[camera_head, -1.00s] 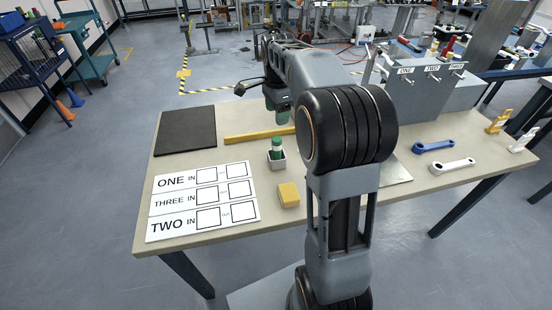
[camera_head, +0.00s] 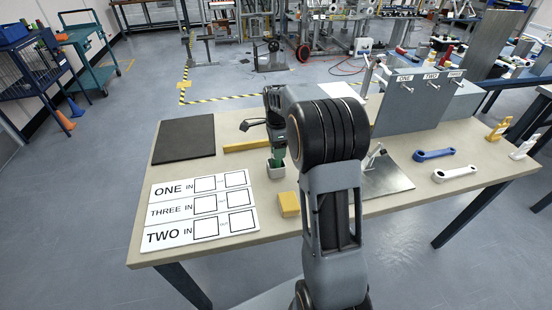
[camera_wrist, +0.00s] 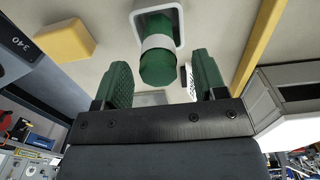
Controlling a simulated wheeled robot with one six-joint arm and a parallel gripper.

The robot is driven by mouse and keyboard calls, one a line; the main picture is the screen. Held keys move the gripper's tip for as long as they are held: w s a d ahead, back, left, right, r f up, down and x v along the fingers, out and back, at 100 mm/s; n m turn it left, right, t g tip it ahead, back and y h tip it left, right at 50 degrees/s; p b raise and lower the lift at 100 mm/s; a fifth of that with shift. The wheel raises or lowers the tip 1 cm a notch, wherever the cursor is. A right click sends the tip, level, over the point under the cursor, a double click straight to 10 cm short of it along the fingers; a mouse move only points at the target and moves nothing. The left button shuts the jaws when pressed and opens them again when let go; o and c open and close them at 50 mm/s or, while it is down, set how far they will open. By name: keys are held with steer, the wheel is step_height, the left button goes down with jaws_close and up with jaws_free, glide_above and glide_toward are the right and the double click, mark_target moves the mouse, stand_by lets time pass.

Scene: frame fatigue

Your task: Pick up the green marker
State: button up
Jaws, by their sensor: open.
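The green marker (camera_wrist: 158,64) has a pale band and stands in a small white square cup (camera_wrist: 181,30). In the head view the cup (camera_head: 276,172) is on the table, right of the label sheet. There my gripper (camera_head: 279,157) is right at the cup and covers most of the marker. In the wrist view my gripper (camera_wrist: 162,72) has its two green fingers apart, one on each side of the marker's end. Gaps show between the marker and both fingers. How deep the marker sits between them is hard to tell.
A yellow block (camera_head: 289,204) is close in front of the cup, and a yellow bar (camera_head: 247,145) lies behind it. The label sheet (camera_head: 207,235) and a black mat (camera_head: 184,138) are to the left. A grey pegged panel (camera_head: 415,105) and blue (camera_head: 434,154) and white links (camera_head: 453,173) are right.

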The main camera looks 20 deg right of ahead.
steer(key=shift+a+f, duration=0.15)
steer(key=shift+f, duration=1.6)
steer(key=c, duration=1)
steer(key=shift+r, duration=0.1)
steer(key=shift+r, duration=0.55)
step_height(320, 180, up, 2)
steer(key=shift+a+r, duration=0.1)
steer(key=shift+r, duration=0.1)
steer(key=s+a+r, duration=0.6)
steer(key=a, duration=0.1)
steer(key=s+a+r, duration=0.3)
steer(key=shift+s+a+r+b, duration=0.1)
steer(key=shift+a+r+b, duration=0.1)
steer(key=shift+b, duration=0.15)
